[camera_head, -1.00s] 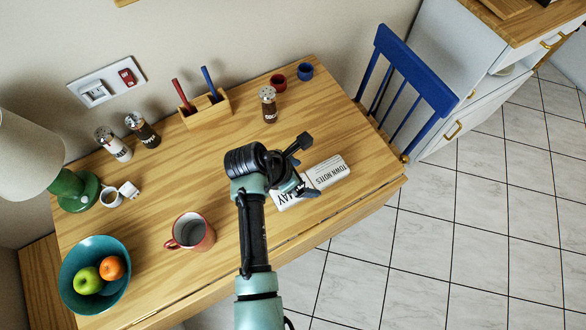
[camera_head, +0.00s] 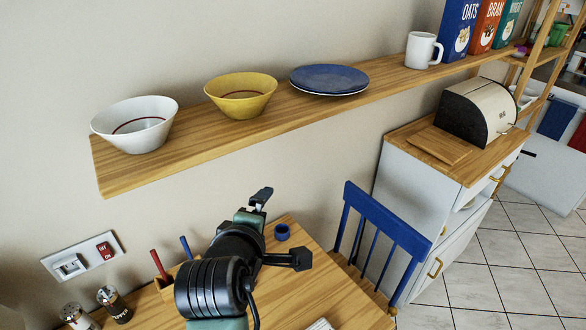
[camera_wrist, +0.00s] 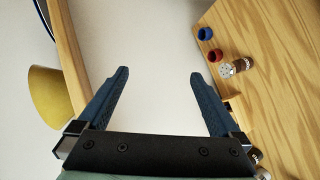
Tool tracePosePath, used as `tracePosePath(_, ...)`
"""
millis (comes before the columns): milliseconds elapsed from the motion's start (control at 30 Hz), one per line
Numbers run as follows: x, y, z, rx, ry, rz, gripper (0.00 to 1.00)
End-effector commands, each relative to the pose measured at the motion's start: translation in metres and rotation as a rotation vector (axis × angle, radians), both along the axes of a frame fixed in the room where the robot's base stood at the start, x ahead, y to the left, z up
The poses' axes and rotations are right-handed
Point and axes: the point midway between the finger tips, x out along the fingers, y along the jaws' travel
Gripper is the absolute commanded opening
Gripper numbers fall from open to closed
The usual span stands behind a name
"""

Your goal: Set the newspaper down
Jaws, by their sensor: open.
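A sliver of a white printed item (camera_head: 320,324), which looks like the newspaper, shows at the bottom edge of the head view. It lies on the wooden table (camera_head: 345,305), and most of it is cut off. My gripper (camera_head: 261,197) is raised in front of the wall, above the table and below the shelf. In the wrist view my gripper (camera_wrist: 158,73) has its two blue fingers wide apart, with nothing between them. The newspaper is not seen in the wrist view.
A wall shelf (camera_head: 235,132) above my arm holds a white bowl (camera_head: 134,125), a yellow bowl (camera_head: 241,98), a blue plate (camera_head: 329,79) and a white mug (camera_head: 423,50). A blue chair (camera_head: 385,235) stands right of the table. A blue cup (camera_head: 282,232) sits near the table's back.

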Motion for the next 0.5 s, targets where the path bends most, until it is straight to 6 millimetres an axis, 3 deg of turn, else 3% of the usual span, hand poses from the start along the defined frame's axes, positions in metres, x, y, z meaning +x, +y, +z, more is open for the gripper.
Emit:
tracePosePath(33, 0.008, -0.008, 0.054, 0.148, -0.156, -0.049, 1.0)
tracePosePath(167, -0.001, -0.025, 0.186, 0.558, -0.532, -0.091, 1.0)
tracePosePath(200, -0.012, -0.031, 0.225, 0.681, -0.638, -0.081, 1.0)
tracePosePath(300, -0.051, -0.044, 0.31, 0.968, -0.868, -0.007, 1.0)
tracePosePath(400, -0.096, -0.052, 0.371, 1.193, -1.026, 0.108, 1.0)
tracePosePath(500, -0.132, -0.056, 0.408, 1.348, -1.118, 0.216, 1.0)
